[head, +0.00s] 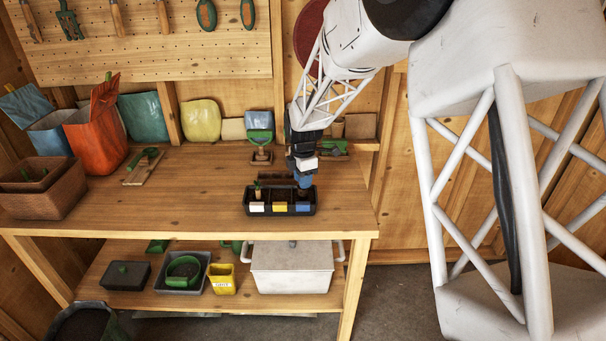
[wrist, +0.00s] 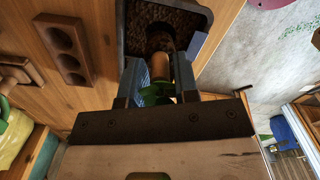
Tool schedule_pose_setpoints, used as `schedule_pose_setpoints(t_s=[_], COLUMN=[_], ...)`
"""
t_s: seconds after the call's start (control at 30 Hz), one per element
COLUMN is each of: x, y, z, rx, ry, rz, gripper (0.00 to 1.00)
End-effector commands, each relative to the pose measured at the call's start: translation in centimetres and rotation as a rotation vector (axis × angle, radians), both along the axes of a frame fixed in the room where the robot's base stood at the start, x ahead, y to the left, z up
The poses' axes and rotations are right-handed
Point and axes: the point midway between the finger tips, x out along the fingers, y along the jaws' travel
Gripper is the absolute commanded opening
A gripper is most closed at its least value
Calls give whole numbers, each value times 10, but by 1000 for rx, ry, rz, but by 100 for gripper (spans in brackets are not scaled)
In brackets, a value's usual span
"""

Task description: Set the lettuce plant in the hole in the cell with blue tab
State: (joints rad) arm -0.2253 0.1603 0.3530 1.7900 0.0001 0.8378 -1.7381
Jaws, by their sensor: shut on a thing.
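A black planter tray (head: 250,211) with white, yellow and blue tabs stands near the table's front edge. The blue tab (head: 303,207) marks the right cell; it also shows in the wrist view (wrist: 196,47). My gripper (head: 304,182) is above that cell, pointing down. In the wrist view my gripper (wrist: 160,82) is shut on the lettuce plant (wrist: 184,72), a tan plug with green leaves. The plug's far end points at the dark round hole (wrist: 160,38) in the cell's soil. I cannot tell whether it enters the hole. In the head view the held plant is mostly hidden.
A small seedling (head: 257,189) stands in the white-tab cell. A brown block with round holes (wrist: 66,43) lies beside the tray.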

Motion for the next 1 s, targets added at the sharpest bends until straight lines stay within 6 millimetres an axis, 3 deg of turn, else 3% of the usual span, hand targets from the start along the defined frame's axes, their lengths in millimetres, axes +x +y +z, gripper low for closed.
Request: schedule_pose_setpoints(t_s=[0.4, 1.0], x=[0, 0], y=[0, 0], z=[-22, -26], rx=[0, 0], ry=[0, 1], rz=[0, 0], gripper=[15, 15])
